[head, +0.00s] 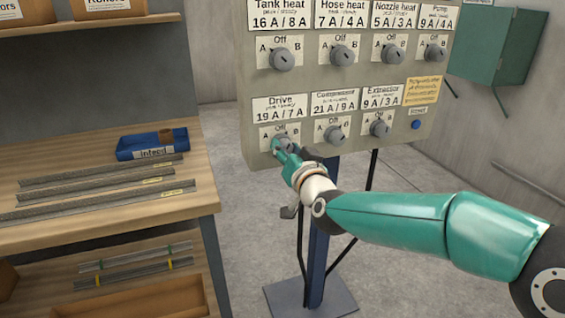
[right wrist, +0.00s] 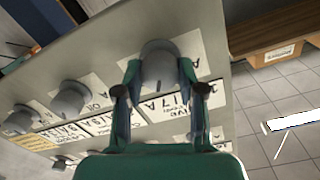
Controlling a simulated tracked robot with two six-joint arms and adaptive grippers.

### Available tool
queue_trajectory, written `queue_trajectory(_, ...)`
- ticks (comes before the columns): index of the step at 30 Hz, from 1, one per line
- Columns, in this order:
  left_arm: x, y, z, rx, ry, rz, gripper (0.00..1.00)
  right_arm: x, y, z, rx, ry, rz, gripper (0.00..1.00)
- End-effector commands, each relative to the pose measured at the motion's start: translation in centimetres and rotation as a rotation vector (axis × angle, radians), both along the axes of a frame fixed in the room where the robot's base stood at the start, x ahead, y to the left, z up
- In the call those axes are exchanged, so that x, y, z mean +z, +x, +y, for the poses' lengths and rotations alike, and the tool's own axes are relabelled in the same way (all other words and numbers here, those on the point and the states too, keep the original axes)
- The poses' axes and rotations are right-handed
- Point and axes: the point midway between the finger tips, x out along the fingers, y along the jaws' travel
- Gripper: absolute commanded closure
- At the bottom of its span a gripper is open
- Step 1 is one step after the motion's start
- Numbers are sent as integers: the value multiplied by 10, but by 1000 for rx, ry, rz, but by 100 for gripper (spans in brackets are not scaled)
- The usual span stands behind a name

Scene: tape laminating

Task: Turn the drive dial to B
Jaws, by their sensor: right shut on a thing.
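The grey drive dial (head: 284,144) is at the lower left of the control panel (head: 352,84), under the label "Drive 19A / 7A" (head: 278,108). Its plate shows A on the left, Off on top and B on the right. My right gripper (head: 278,150) is at this dial, its two fingers shut on either side of the knob. In the right wrist view the dial (right wrist: 159,64) sits between the fingertips (right wrist: 159,80). The gripper partly hides the dial, so I cannot tell which letter it points to. My left gripper is not in view.
Compressor (head: 335,134) and extractor (head: 380,128) dials sit to the right. Several more dials, such as tank heat (head: 282,58), line the row above. A workbench (head: 100,225) with metal strips and a blue tray (head: 138,146) stands left. A green cabinet (head: 492,45) hangs at the right.

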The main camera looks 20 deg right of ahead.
Motion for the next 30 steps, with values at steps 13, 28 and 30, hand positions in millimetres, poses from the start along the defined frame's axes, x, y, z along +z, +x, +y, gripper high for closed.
queue_trajectory(13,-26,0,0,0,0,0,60,-4,0,0,1,230,15,96)
queue_trajectory(28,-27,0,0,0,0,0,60,-4,0,-1,0,254,19,96)
queue_trajectory(30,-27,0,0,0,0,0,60,-4,0,-1,0,254,19,53)
